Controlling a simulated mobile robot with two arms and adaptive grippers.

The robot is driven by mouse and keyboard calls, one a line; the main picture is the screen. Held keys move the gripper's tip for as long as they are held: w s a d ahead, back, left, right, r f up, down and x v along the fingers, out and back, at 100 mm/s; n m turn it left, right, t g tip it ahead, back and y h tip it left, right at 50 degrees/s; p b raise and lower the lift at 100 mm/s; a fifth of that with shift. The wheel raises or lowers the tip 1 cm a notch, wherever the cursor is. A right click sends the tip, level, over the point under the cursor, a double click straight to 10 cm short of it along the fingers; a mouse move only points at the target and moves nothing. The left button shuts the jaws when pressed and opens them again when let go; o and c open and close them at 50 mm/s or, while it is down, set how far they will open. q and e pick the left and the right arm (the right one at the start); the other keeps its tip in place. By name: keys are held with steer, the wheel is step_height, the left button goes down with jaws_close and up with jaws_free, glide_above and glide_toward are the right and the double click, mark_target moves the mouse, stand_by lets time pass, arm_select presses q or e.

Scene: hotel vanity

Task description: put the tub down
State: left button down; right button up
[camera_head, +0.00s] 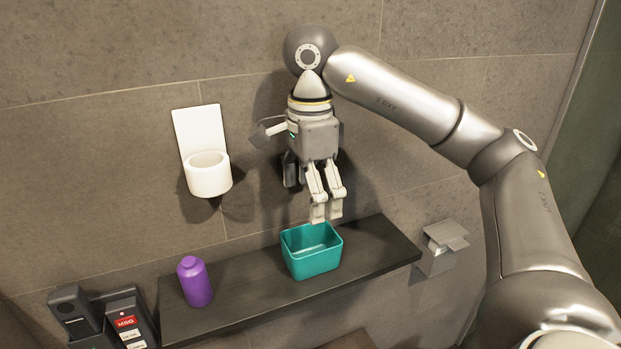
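The teal tub (312,265) is an open rectangular box, upright over the dark shelf (373,260). It appears to rest there, though a small gap beneath it cannot be ruled out. My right gripper (327,211) points down with its fingertips at the tub's back right rim. A narrow gap shows between the two fingers. I cannot tell whether they pinch the rim or stand just clear of it. My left gripper is out of view.
A purple bottle (195,282) stands on the shelf left of the tub. A white wall cup holder (207,174) hangs above. A dark phone-like unit (72,311) is at the lower left, and a grey wall holder (440,247) is right of the shelf. Shelf space lies clear right of the tub.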

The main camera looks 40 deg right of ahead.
steer(key=shift+r, duration=0.9)
steer(key=shift+s+f, duration=0.1)
